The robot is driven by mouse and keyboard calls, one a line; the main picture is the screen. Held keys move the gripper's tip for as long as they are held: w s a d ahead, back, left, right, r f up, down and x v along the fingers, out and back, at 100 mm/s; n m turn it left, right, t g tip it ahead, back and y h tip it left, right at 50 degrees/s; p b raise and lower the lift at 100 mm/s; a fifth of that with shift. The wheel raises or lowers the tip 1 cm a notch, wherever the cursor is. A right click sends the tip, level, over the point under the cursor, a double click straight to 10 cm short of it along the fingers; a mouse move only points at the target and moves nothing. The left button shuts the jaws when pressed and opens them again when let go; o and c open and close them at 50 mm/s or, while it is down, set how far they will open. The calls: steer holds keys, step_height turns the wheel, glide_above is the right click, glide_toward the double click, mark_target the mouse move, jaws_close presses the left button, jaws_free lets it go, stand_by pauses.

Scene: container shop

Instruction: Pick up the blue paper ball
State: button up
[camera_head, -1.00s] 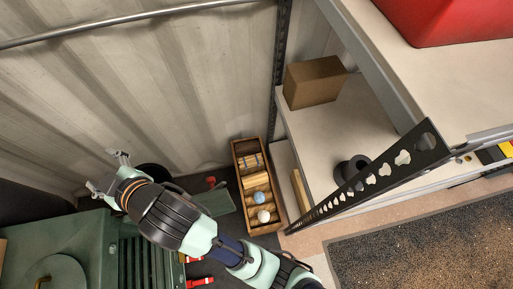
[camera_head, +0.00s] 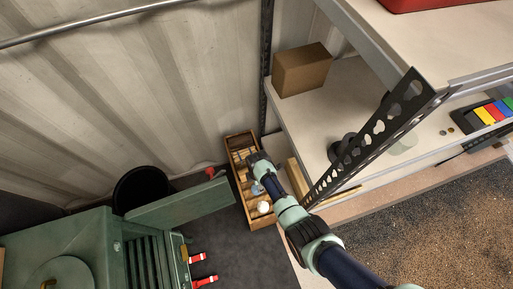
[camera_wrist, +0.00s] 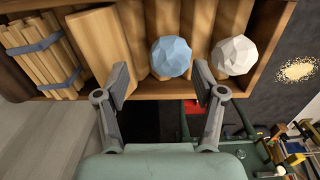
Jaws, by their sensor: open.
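The blue paper ball (camera_wrist: 170,57) is a light blue faceted ball in a wooden crate (camera_wrist: 187,87). In the wrist view it lies just beyond my open gripper (camera_wrist: 163,82), roughly in line with the gap between the fingers. No contact shows. In the head view my gripper (camera_head: 256,160) is over the crate (camera_head: 233,140), and the blue ball (camera_head: 257,189) is partly hidden beside my arm. A white paper ball (camera_wrist: 234,55) lies to the right of the blue one in the wrist view.
Strapped wooden sticks (camera_wrist: 42,50) and a wooden block (camera_wrist: 97,42) share the crate. The shelving unit's perforated upright (camera_head: 375,135) stands close to the right of my arm. A green machine (camera_head: 75,245) with a flap (camera_head: 180,205) is at the left. Dark floor lies between.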

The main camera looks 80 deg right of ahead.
steer(key=shift+a+f, duration=0.35)
steer(key=shift+f, duration=0.3)
steer(key=shift+w+a+f, duration=0.1)
steer(key=shift+w+a, duration=0.05)
steer(key=shift+a, duration=0.45)
steer(key=f+b, duration=0.4)
steer(key=f, duration=0.1)
steer(key=shift+s+d, duration=0.2)
steer(key=shift+d, duration=0.05)
steer(key=shift+a, duration=0.1)
steer(key=shift+r, duration=0.1)
steer(key=c, duration=0.6)
